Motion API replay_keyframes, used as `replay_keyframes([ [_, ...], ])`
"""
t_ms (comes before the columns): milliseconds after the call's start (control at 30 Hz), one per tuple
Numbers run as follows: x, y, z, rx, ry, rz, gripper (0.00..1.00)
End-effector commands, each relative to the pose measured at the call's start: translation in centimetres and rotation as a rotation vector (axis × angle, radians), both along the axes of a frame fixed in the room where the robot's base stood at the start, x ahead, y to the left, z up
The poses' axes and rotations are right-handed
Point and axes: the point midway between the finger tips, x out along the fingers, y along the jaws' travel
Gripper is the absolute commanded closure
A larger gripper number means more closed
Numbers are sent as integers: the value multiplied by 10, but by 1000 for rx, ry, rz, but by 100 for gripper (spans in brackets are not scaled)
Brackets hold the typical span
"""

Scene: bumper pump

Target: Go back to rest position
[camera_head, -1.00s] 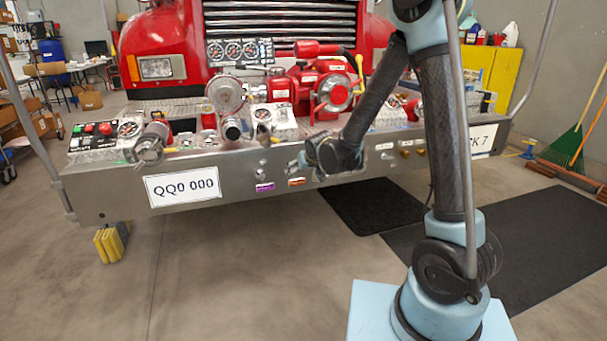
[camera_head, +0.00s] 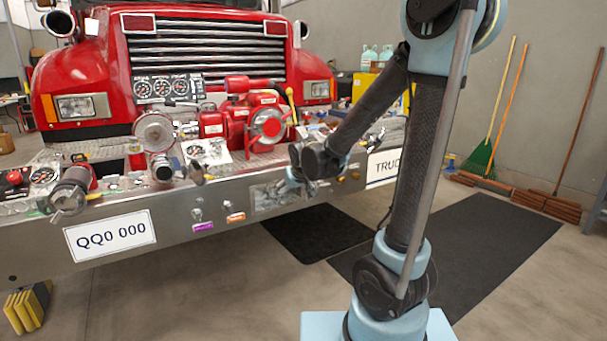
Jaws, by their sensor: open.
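My arm rises from its light blue base at the lower right, bends at the top and reaches down to the left. Its wrist hangs in front of the bumper (camera_head: 130,262) of the red fire truck (camera_head: 100,60). My gripper (camera_head: 283,188) is small at the end of the wrist, near the bumper's front face. Its fingers are hard to make out against the metal, and I see nothing held in it. I cannot tell whether it touches the bumper.
The bumper carries a red pump (camera_head: 240,122), gauges (camera_head: 162,88) and several fittings. Black mats (camera_head: 318,230) lie on the floor. Brooms (camera_head: 505,105) lean on the right wall. Yellow blocks (camera_head: 25,308) stand at the lower left. The floor at the front is clear.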

Motion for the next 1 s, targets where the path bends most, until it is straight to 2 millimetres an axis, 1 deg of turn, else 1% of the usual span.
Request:
replay_keyframes([
  [33, -8, -16, 3, -6, 12, -17, 13],
  [200, -36, -62, 10, -26, 61, -66, 13],
  [367, -66, -100, 13, -39, 106, -110, 13],
  [500, -96, -130, 13, -48, 147, -148, 13],
  [800, -163, -182, 4, -59, 239, -224, 13],
  [1000, -210, -206, -7, -58, 300, -271, 13],
])
